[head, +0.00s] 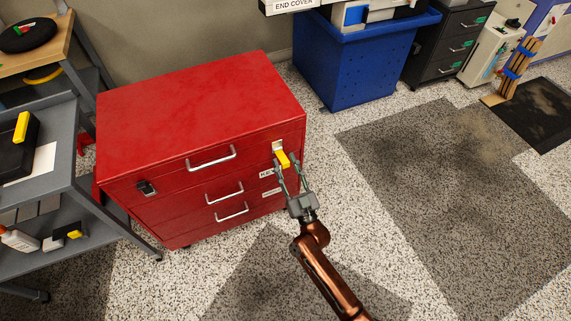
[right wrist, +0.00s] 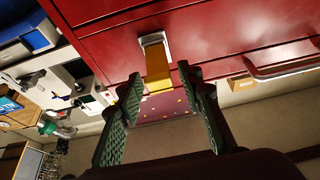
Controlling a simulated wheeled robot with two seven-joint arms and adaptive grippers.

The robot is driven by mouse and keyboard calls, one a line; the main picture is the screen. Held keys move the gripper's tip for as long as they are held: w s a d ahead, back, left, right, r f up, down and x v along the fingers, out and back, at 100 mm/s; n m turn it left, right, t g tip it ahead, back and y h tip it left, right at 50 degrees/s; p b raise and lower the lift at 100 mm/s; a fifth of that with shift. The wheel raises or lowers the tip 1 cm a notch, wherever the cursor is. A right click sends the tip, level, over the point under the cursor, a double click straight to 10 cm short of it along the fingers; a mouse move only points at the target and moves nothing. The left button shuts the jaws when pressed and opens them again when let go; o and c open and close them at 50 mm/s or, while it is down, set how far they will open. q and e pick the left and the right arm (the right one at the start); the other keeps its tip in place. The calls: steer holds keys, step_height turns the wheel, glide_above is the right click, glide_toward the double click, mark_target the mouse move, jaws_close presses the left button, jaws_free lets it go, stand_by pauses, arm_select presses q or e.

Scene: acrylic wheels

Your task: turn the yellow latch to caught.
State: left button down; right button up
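The yellow latch (head: 283,158) sits on a pale mount at the upper right of the red cabinet's (head: 200,95) front. It hangs down with a slight tilt in the head view. In the right wrist view the latch (right wrist: 158,68) appears between the fingertips. My right gripper (head: 286,163) is open at the latch, its two fingers on either side. In the right wrist view the gripper (right wrist: 161,77) shows a gap on both sides of the latch, and I see no clear contact. My left gripper is not in view.
The cabinet has drawers with silver handles (head: 212,158) and a black catch (head: 147,188) at the left. A grey cart (head: 60,195) stands close on the left. A blue bin (head: 350,65) stands behind on the right. The floor to the right is open.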

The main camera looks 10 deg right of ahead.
jaws_close()
stand_by(0.4)
